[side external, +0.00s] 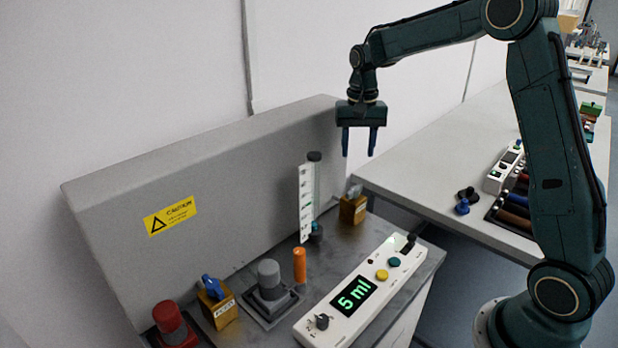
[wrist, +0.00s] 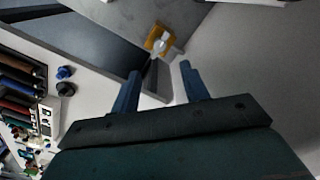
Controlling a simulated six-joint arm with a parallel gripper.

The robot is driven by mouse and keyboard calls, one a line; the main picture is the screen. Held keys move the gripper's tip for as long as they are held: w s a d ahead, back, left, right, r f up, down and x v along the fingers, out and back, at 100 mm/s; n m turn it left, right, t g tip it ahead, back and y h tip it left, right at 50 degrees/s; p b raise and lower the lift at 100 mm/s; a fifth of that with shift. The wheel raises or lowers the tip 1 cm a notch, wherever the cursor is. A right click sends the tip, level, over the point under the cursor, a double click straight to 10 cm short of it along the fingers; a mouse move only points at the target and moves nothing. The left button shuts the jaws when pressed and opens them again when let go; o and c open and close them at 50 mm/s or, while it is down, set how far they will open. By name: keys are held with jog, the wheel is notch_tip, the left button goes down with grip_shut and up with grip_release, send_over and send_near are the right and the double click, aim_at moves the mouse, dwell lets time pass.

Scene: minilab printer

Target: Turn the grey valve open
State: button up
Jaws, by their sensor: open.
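The grey valve (side external: 355,191) is a small grey handle on top of an orange-brown block (side external: 353,211) at the right back of the grey bench. In the wrist view the grey valve (wrist: 159,46) shows pale on its block (wrist: 155,35), ahead of the fingertips. My gripper (side external: 359,151) is open and empty, fingers pointing down. It is well above the bench and apart from the valve. In the wrist view my gripper's (wrist: 160,70) two blue fingers are spread, with the valve beyond the gap between them.
A tall clear tube with a white scale (side external: 306,205) stands left of the valve. A blue-handled valve block (side external: 217,303), grey knob (side external: 269,280), orange cylinder (side external: 300,265), red button (side external: 170,322) and white "5 ml" panel (side external: 355,297) share the bench. A grey back panel (side external: 215,190) rises behind.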

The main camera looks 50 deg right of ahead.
aim_at(355, 188)
notch_tip(355, 188, down, 11)
jog(key=shift+f, duration=0.15)
dwell(0.4)
grip_shut()
